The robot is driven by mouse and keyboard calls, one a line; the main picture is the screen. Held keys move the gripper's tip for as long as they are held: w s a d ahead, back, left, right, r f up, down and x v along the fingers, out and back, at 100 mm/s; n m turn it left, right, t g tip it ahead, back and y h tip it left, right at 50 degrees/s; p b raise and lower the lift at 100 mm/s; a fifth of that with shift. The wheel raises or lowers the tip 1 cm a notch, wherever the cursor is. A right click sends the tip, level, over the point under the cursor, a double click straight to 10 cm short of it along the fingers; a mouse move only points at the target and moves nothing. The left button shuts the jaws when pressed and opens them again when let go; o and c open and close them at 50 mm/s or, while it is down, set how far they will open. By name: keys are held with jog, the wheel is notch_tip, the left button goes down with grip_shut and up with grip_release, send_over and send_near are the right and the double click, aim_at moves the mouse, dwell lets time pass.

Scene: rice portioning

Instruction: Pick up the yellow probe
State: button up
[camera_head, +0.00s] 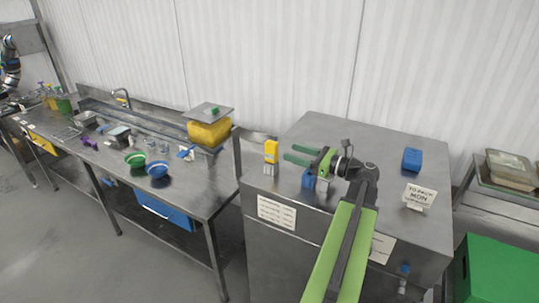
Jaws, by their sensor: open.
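The yellow probe (271,151) stands upright near the left edge of the steel cabinet top (318,128). It is a small yellow block with a paler lower part. My gripper (289,153) has green fingers and points left toward the probe. The fingers are apart with nothing between them. Their tips are just right of the probe, and a gap seems to remain. I cannot tell the exact depth between them.
A small blue object (308,181) stands below my gripper, close to the arm. A blue block (412,159) and a white sign (419,196) are on the right. The steel counter at left holds a green bowl (135,160), a blue bowl (157,170) and a yellow container (209,132).

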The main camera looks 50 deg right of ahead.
aim_at(277, 148)
jog(key=x, duration=0.9)
jog(key=shift+w, duration=0.15)
jog(key=shift+r, duration=0.1)
jog(key=shift+c, duration=0.3)
grip_shut()
